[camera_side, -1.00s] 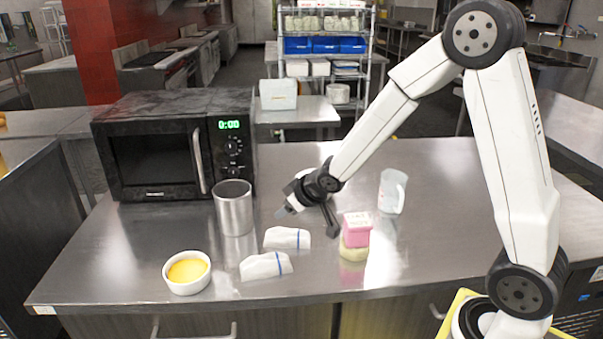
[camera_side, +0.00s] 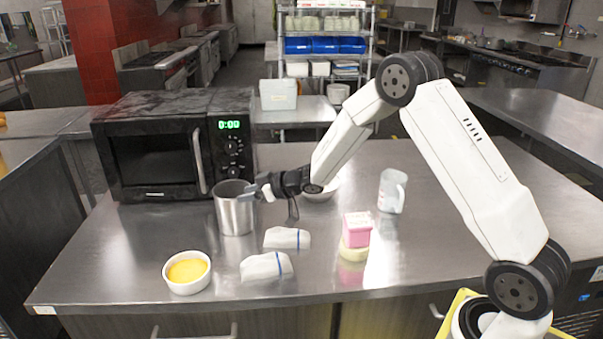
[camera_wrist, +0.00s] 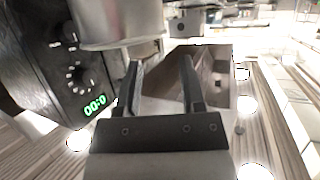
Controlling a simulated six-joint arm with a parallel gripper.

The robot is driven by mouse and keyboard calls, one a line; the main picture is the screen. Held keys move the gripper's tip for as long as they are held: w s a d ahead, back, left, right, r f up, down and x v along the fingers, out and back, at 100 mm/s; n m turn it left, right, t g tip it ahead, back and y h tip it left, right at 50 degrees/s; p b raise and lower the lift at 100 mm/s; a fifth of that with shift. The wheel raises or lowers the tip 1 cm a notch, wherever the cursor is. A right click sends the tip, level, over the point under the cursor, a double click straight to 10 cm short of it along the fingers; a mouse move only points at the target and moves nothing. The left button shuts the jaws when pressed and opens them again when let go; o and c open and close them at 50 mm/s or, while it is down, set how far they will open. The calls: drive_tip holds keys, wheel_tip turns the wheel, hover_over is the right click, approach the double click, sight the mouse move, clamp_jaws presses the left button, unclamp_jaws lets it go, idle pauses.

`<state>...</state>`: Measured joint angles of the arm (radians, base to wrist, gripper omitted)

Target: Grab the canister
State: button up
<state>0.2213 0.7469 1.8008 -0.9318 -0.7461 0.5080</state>
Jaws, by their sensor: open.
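The canister (camera_side: 233,213) is a plain silvery metal cylinder. It stands upright on the steel counter, in front of the microwave's right end. It also shows in the wrist view (camera_wrist: 118,22), at the top left, beyond my left finger. My gripper (camera_side: 256,191) is at the canister's upper right side, near the rim. In the wrist view my gripper (camera_wrist: 160,66) has its two dark fingers apart with nothing held between them. One fingertip overlaps the canister's upper right side in the side view; I cannot tell whether it touches.
A black microwave (camera_side: 155,160) stands behind the canister. In front are a ramekin of yellow food (camera_side: 187,287) and two white cloth-like pieces (camera_side: 287,238) (camera_side: 262,267). The front right counter is clear.

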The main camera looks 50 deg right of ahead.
sight(230, 209)
drive_tip(key=shift+x, duration=1)
drive_tip(key=shift+x, duration=2.6)
drive_tip(key=shift+s, duration=0.1)
clamp_jaws()
drive_tip(key=shift+s+f, duration=0.15)
drive_tip(key=shift+f, duration=0.2)
drive_tip(key=shift+r, duration=0.15)
